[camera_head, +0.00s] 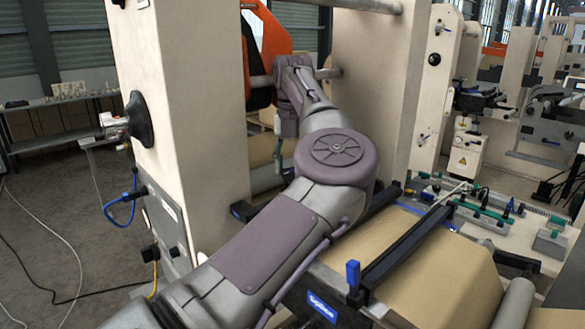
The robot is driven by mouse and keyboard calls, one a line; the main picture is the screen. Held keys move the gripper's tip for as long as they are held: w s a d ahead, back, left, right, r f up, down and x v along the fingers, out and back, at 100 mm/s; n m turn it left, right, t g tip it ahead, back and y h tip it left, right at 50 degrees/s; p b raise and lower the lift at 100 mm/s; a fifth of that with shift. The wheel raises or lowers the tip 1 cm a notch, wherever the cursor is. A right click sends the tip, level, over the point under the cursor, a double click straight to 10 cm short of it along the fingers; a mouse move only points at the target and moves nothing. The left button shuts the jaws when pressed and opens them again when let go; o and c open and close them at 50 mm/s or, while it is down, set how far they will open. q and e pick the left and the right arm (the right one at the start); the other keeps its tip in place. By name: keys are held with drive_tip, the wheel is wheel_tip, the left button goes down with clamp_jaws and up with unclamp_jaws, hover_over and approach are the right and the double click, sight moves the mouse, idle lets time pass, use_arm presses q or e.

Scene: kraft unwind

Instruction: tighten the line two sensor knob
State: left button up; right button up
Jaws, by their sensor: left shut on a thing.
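My left arm reaches from the bottom left up to the middle of the view, between the two cream uprights. Its wrist end, with the left gripper (288,126), is small and partly hidden by my own arm. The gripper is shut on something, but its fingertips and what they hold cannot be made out. I cannot pick out the line two sensor knob; it may be hidden behind my arm or wrist. My right gripper is not in view.
A cream upright (185,90) stands left of my arm and another (372,90) right. An orange part (268,35) is behind my wrist. Brown kraft web (440,262) runs under a black bar (410,250) with a blue-handled end. Cables (90,285) lie on the left floor.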

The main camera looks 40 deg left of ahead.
sight(292, 170)
use_arm(q)
drive_tip(key=shift+a+r+m, duration=0.1)
drive_tip(key=shift+r+m, duration=0.2)
drive_tip(key=shift+r, duration=0.05)
drive_tip(key=o, duration=0.8)
drive_tip(key=shift+o, duration=1.8)
drive_tip(key=shift+s, duration=0.25)
drive_tip(key=shift+w+f, duration=0.1)
drive_tip(key=shift+f, duration=0.05)
wheel_tip(292, 170, up, 12)
